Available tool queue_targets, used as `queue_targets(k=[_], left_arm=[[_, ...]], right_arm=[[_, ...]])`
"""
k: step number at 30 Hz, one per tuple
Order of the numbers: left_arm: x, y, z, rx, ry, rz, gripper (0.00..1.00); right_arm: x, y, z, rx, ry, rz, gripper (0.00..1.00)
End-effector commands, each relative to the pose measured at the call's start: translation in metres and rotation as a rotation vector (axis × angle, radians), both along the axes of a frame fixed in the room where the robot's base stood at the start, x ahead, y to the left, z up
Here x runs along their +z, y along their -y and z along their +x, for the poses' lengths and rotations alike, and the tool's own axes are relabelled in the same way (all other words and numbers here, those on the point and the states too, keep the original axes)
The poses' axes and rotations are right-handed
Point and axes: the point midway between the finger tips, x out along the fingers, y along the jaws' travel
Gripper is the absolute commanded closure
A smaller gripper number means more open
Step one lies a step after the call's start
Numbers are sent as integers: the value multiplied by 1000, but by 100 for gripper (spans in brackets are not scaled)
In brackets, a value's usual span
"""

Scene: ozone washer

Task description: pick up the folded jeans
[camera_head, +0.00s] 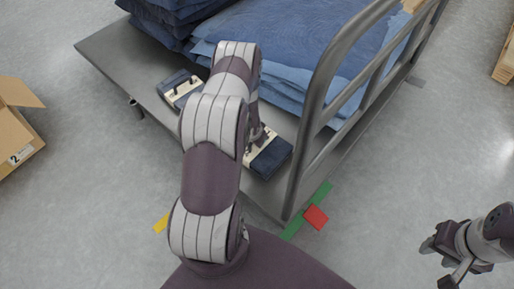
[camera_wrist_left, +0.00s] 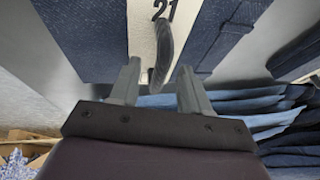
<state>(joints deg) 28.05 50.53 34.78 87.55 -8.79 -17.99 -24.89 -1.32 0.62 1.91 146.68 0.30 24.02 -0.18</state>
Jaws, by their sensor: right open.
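Dark blue folded jeans (camera_head: 272,158) with a cream band lie near the cart's front corner, partly hidden by my left arm. In the left wrist view these jeans (camera_wrist_left: 85,35) fill the upper left; their cream band is marked 21 and has a grey loop handle (camera_wrist_left: 163,50). My left gripper (camera_wrist_left: 160,72) is open, with its fingers on either side of the handle. A second banded bundle of folded jeans (camera_head: 177,86) lies farther left on the cart. My right gripper (camera_head: 446,262) is open and empty, low at the right, away from the cart.
The grey flatbed cart (camera_head: 110,62) carries stacks of loose blue denim (camera_head: 285,38) behind the jeans. Its metal rail (camera_head: 316,100) rises just right of the near bundle. A cardboard box (camera_head: 18,125) stands on the floor at left. Floor around the cart is mostly clear.

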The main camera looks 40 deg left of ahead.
Motion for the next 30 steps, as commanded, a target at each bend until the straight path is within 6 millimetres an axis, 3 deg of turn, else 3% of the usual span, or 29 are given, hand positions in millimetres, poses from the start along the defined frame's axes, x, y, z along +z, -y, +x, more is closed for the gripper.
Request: queue_targets(k=[1,4,30], left_arm=[[0,0,0,0,0,0,67],[0,0,0,0,-1,0,99],[0,0,-1,0,-1,-1,100]], right_arm=[[1,0,0,0,0,0,57],[1,0,0,0,0,0,57],[0,0,0,0,0,0,57]])
